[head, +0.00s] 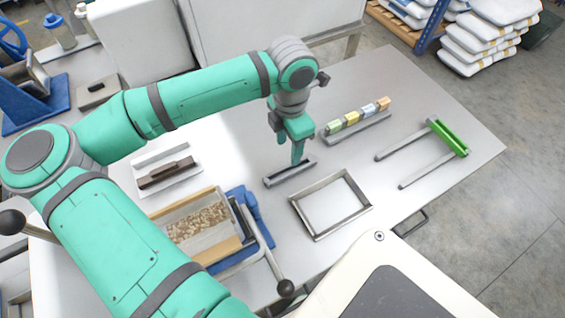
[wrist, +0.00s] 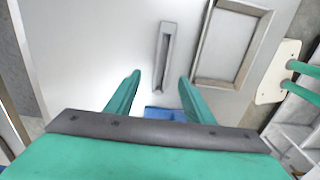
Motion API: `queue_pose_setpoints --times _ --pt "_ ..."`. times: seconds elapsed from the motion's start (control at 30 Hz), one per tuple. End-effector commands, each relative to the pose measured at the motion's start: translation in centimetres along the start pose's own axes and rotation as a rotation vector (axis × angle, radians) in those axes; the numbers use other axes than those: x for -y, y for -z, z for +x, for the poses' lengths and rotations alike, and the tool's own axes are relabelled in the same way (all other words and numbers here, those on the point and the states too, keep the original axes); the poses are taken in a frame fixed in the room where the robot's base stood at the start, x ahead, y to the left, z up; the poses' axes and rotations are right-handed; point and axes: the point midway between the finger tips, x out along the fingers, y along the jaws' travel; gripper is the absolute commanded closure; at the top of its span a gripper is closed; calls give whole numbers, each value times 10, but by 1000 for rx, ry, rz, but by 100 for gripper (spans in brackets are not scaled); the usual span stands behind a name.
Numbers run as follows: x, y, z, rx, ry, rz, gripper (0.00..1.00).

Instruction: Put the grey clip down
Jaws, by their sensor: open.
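A long grey slotted piece (head: 290,172) lies on the light metal table (head: 235,150), below my gripper (head: 298,158) in the head view. It also shows in the wrist view as a narrow grey bar with a darker slot (wrist: 165,55). I cannot tell whether this piece is itself the grey clip or a holder with the clip in it. My gripper is open, its two teal fingers apart in the wrist view (wrist: 160,76). Nothing shows held between the fingers. The bar lies ahead of the fingertips in that view.
An empty rectangular frame (head: 330,204) lies to the right. A rack with coloured blocks (head: 357,124) and a green-ended U-shaped piece (head: 448,137) stand farther right. A box of brown bits (head: 200,224) with a blue clamp and a white tray (head: 166,174) are left.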

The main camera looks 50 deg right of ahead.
Motion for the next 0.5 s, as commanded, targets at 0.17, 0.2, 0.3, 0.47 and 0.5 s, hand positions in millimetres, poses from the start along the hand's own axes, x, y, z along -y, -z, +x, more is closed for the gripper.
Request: queue_pose_setpoints --times 0.17,0.2,0.3,0.47,0.5 --pt "2 0 27 0 5 0 52" --pt "1 0 33 0 4 0 52" --pt "1 -1 44 0 3 0 52" --pt "2 -1 52 1 3 0 52" --pt "2 -2 55 1 3 0 52"
